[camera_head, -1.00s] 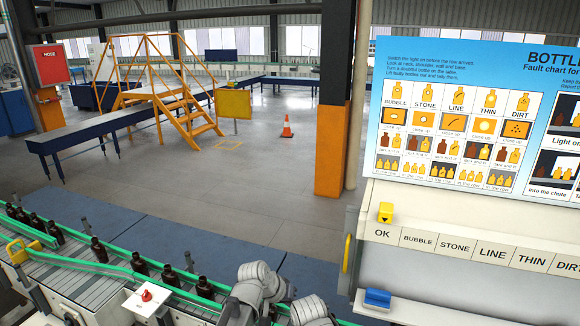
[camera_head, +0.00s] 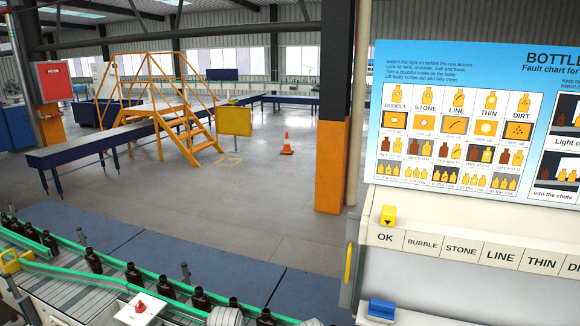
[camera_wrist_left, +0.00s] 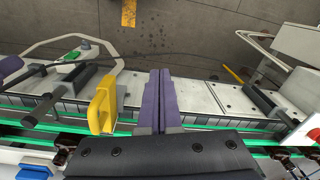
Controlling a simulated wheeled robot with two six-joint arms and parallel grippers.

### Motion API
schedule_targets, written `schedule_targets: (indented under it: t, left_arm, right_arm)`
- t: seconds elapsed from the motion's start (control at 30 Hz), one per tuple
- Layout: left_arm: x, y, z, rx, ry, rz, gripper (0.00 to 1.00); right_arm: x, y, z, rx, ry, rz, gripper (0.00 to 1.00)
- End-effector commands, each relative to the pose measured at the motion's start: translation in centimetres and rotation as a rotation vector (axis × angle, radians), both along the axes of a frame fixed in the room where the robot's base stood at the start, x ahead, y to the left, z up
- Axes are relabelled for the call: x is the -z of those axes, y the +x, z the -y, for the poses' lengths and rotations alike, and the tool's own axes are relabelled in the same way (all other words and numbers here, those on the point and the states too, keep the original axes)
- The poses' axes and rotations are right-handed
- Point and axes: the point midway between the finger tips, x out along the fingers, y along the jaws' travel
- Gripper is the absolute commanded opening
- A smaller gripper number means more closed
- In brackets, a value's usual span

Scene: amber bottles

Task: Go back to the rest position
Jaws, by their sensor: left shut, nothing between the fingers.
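In the left wrist view my left gripper (camera_wrist_left: 161,72) shows as two purple fingers pressed together, with nothing between them. It is above the conveyor's edge, and the floor lies beyond. In the head view only a grey-white part of my arm shows at the bottom edge; the gripper itself is out of that view. Several amber bottles (camera_head: 94,261) stand upright in a line on the conveyor (camera_head: 75,287). My right gripper cannot be made out in either view.
Green rails (camera_head: 110,279) run along the conveyor. A white box with a red button (camera_head: 140,308) stands at its near side. A yellow bracket (camera_wrist_left: 103,104) is left of the fingers in the wrist view. A labelled cabinet (camera_head: 437,284) stands at right.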

Motion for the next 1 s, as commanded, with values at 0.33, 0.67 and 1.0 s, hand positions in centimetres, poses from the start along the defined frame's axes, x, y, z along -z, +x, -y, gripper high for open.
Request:
schedule_targets:
  t: [0.33,0.67,1.0]
  left_arm:
    - [10.9,-3.0,5.5,0.164,0.054,-0.053,0.00]
    - [14.1,-4.6,7.7,0.237,0.085,-0.076,0.00]
    - [13.9,-4.6,7.8,0.239,0.085,-0.077,0.00]
  right_arm:
    - [10.9,0.0,0.0,-0.008,-0.001,0.002,0.50]
    - [14.2,0.1,0.0,-0.012,-0.002,0.002,0.50]
    - [14.1,0.0,0.0,-0.012,-0.002,0.002,0.50]
